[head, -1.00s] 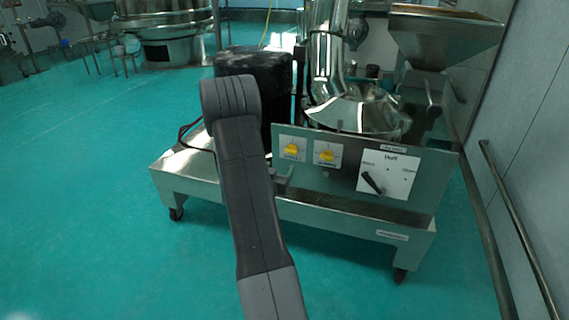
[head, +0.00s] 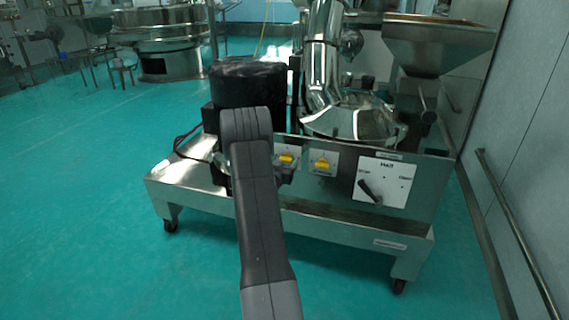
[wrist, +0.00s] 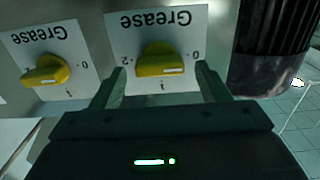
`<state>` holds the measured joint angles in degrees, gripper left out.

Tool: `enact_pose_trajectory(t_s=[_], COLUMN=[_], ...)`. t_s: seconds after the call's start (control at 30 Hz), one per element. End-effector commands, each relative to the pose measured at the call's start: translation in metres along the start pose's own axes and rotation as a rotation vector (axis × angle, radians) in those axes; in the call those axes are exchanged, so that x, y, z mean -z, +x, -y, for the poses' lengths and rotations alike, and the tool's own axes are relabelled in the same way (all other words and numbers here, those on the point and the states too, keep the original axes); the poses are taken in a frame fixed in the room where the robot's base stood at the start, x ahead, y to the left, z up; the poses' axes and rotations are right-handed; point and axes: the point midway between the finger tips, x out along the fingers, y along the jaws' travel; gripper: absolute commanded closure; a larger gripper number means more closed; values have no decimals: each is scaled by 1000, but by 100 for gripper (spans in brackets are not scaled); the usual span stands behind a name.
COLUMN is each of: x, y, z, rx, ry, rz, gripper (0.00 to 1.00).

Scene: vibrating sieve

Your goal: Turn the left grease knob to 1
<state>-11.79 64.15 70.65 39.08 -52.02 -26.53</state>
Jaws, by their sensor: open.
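The left grease knob (head: 287,160) is yellow, on a white plate at the left end of the machine's front panel. It also shows in the wrist view (wrist: 160,62), upside down, with 0 on the right, 2 on the left and 1 below. Its white mark sits on the side toward 0. My gripper (wrist: 160,84) is open, one finger on each side of this knob, with gaps visible on both sides. In the head view my arm hides most of the gripper. The other grease knob (wrist: 45,73) is left of my gripper in the wrist view.
The panel (head: 430,185) also bears a black Half selector (head: 371,190) at the right. A dark cylinder (wrist: 273,45) stands close to the gripper's right in the wrist view. A steel hopper (head: 438,45) and wall rail are at the right.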

Motion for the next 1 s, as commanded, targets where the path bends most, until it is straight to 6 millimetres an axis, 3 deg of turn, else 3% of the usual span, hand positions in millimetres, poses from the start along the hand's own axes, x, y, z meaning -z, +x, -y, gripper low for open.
enact_pose_trajectory(t_s=[0.4,0.63,1.0], x=[0,0,-2], y=[8,8,8], z=[0,0,0], rx=[1,1,0], ry=[-1,-1,55], rz=[1,1,-1], gripper=[31,76,76])
